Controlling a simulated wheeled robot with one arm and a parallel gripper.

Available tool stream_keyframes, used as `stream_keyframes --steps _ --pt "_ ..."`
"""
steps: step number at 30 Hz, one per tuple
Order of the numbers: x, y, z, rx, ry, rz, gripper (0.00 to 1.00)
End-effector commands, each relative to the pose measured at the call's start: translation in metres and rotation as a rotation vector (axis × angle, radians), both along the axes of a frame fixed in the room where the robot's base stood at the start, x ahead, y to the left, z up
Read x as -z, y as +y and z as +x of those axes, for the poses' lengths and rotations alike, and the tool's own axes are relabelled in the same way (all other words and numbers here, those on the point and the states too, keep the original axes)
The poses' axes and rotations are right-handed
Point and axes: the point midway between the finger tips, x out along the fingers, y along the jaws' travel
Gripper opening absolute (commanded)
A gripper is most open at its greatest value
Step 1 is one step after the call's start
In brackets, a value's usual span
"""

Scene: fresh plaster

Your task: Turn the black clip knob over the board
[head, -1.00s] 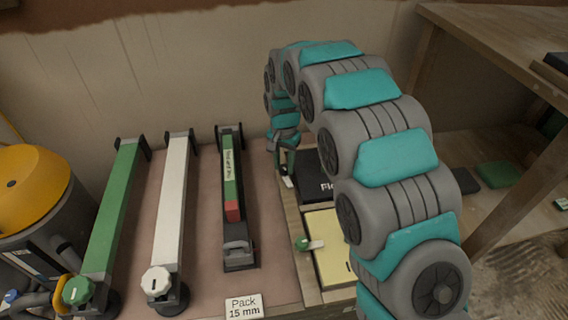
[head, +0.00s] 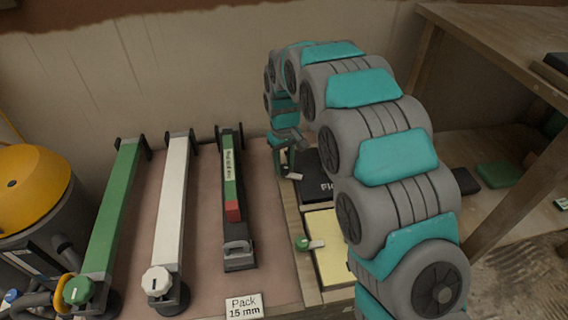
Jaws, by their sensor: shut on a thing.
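My gripper (head: 284,165) points down at the far end of the wooden strip, beside the black board (head: 314,184) with partly hidden white lettering. It is shut on the black clip knob, which it mostly hides. A pale tab (head: 294,177) shows at the foot of the gripper and points right, toward the black board's edge. How far the tab lies over the board is hard to tell.
A yellow board (head: 328,255) lies nearer, with a green clip knob (head: 302,242) whose pale tab reaches over it. Long green (head: 113,210), white (head: 172,205) and dark (head: 229,180) tools stand left. A "Pack 15 mm" card (head: 244,306) lies in front.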

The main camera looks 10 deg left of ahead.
Motion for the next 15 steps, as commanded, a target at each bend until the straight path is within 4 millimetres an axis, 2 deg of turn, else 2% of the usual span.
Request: stream_keyframes --steps 6,15 --pt "-0.0003 0.0004 -0.0001 -0.188 -0.001 0.001 0.0" --pt "-0.0003 0.0003 0.0 -0.378 0.0 0.001 0.0"
